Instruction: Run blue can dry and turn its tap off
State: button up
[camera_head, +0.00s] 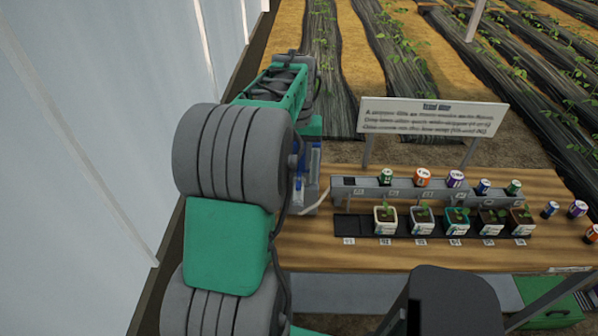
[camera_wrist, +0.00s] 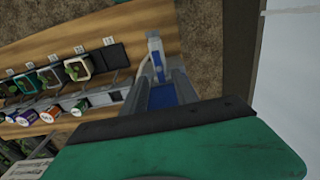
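A blue can (camera_head: 483,186) stands in the grey rack (camera_head: 345,190), between a purple can (camera_head: 455,179) and a green can (camera_head: 514,187). Another blue can (camera_head: 550,209) stands loose on the bench right of the rack. No tap on either can is clear at this size. A blue and white fixture (camera_head: 313,165) stands at the bench's left, partly behind my arm. In the wrist view this fixture (camera_wrist: 155,48) shows beyond my gripper (camera_wrist: 160,84). Its fingers are apart, with blue between them; contact is unclear. My arm hides the gripper in the head view.
Several potted seedlings (camera_head: 457,220) stand in a black tray (camera_head: 350,226) before the rack; its left slot is empty. A sign (camera_head: 430,117) stands behind. A loose purple can (camera_head: 577,209) and orange can (camera_head: 592,233) are at right. A pale wall (camera_head: 110,120) is at left.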

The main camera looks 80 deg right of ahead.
aim_at(298, 179)
notch_tip(298, 179, down, 6)
jog(key=shift+r+p, duration=0.15)
jog(key=shift+p, duration=0.25)
grip_shut()
